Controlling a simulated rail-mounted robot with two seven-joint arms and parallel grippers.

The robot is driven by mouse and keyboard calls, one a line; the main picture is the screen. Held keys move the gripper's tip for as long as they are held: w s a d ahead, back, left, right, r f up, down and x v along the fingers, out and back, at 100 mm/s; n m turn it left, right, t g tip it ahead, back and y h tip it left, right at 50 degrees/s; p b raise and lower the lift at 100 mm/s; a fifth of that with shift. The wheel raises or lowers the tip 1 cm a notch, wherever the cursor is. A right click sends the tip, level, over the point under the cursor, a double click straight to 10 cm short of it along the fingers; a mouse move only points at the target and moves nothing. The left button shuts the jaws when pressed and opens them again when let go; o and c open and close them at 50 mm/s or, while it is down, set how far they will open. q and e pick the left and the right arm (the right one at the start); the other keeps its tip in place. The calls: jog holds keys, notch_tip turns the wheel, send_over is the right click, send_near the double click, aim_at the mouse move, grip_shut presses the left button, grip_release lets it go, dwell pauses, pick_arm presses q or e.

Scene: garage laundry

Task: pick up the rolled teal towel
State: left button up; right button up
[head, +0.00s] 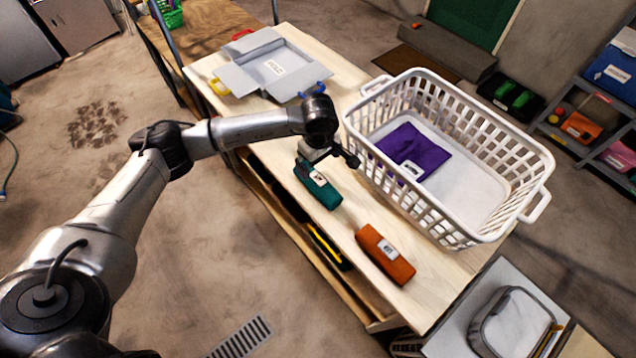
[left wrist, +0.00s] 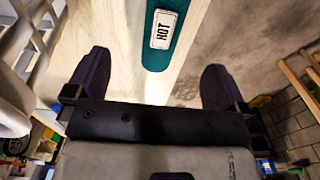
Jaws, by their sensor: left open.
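The rolled teal towel (head: 322,191) lies on the light wooden bench, left of the white basket, with a white label on it. My left gripper (head: 327,158) is over the towel's far end, open and empty. In the left wrist view the teal towel (left wrist: 158,55) shows its label reading HOT. There it lies beyond the gripper, in line with the gap between the two spread dark fingers (left wrist: 157,85). I cannot tell the exact height of the fingers above it. Part of the towel's far end is hidden by the gripper in the head view. My right gripper is not in view.
A white laundry basket (head: 443,215) with a purple cloth (head: 428,147) stands close right of the gripper. A rolled orange towel (head: 385,254) lies nearer on the bench (head: 340,235). A grey open box (head: 268,69) is at the bench's far end.

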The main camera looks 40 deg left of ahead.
aim_at(318, 184)
pick_arm(q)
jog(key=f, duration=1.1)
jog(key=shift+s+f, duration=0.2)
jog(key=shift+f, duration=0.2)
jog(key=c, duration=1.1)
jog(key=shift+c, duration=0.2)
jog(key=shift+r, duration=0.15)
